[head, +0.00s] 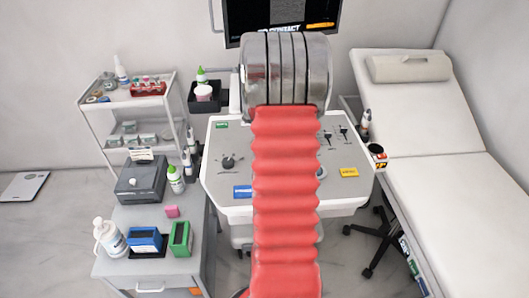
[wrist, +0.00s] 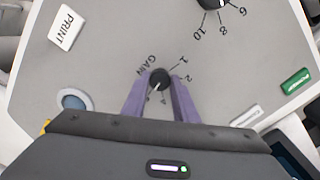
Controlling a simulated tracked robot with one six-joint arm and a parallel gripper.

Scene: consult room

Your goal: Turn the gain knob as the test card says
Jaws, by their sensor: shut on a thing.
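The gain knob (wrist: 160,78) is small, round and black, on the grey console panel under the word GAIN. It has a numbered scale; 1 and 2 show clearly, and lower marks between my fingers are hard to read. A pale pointer line seems to face down-left in the wrist view; its exact setting is unclear. My gripper (wrist: 160,84) has its purple fingers closed on both sides of the knob. In the head view my red arm sleeve hides the gain knob and gripper. I cannot make out a readable test card.
A second black knob (head: 228,162) with a larger scale sits on the console (head: 222,180) at left. A monitor (head: 235,20) stands behind, a cart (head: 100,110) left, a couch (head: 430,130) right.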

